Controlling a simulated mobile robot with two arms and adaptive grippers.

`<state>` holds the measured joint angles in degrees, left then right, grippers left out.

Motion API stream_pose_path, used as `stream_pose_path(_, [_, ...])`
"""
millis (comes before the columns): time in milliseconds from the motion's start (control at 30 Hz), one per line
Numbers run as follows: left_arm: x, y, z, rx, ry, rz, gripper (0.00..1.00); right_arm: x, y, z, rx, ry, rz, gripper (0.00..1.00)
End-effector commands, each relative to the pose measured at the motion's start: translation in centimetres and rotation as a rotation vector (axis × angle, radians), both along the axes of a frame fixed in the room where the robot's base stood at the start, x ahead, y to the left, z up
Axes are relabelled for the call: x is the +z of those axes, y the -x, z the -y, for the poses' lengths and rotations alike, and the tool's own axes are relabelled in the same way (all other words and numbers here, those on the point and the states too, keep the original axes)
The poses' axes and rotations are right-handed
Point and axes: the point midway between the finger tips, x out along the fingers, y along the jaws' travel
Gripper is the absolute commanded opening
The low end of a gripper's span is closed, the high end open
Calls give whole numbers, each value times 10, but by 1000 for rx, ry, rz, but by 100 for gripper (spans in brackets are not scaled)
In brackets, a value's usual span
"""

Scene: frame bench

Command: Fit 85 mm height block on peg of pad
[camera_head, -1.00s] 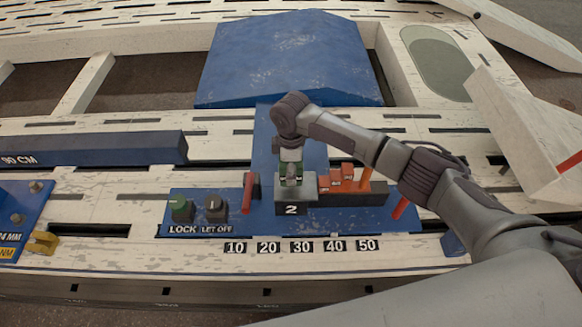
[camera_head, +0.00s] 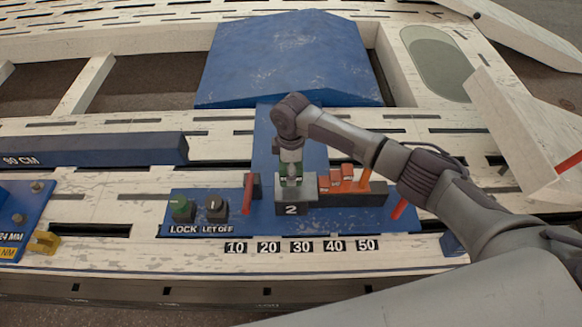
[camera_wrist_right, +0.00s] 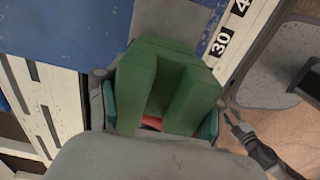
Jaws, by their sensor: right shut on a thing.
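My right gripper (camera_head: 291,172) points down over the grey pad (camera_head: 312,191) marked 2 on the blue plate. In the right wrist view the gripper (camera_wrist_right: 156,112) is shut on a green block (camera_wrist_right: 140,75) with a slot down its middle. A little of the green block shows under the gripper in the head view (camera_head: 285,169). A small red patch (camera_wrist_right: 152,123) shows in the slot; I cannot tell what it is. The peg is hidden, so I cannot tell whether the block is around it. My left gripper is not in view.
A red upright piece (camera_head: 247,194) stands just left of the pad. Red and orange blocks (camera_head: 346,177) stand on a dark stand just right of it. LOCK (camera_head: 182,209) and LET OFF (camera_head: 215,208) knobs are further left. Number labels (camera_head: 301,247) lie in front.

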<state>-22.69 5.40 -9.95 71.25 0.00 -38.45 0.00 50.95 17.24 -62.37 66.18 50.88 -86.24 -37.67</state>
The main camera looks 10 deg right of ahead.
Motion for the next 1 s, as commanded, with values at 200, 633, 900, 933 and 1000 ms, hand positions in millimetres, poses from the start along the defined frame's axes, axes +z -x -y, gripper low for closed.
stream_pose_path(200, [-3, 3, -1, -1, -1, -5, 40, 2, -1, -1, 0, -2, 2, 0])
stream_pose_path(633, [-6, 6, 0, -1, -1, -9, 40, 2, -1, -1, 0, -2, 2, 0])
stream_pose_path(900, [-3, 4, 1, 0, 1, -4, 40, 2, -1, 0, 0, -2, 2, 0])
stream_pose_path(933, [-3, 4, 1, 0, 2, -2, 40, 2, -1, -1, 0, -2, 2, 0])
stream_pose_path(1000, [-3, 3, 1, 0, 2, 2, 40, 2, -1, -1, 0, -2, 2, 0])
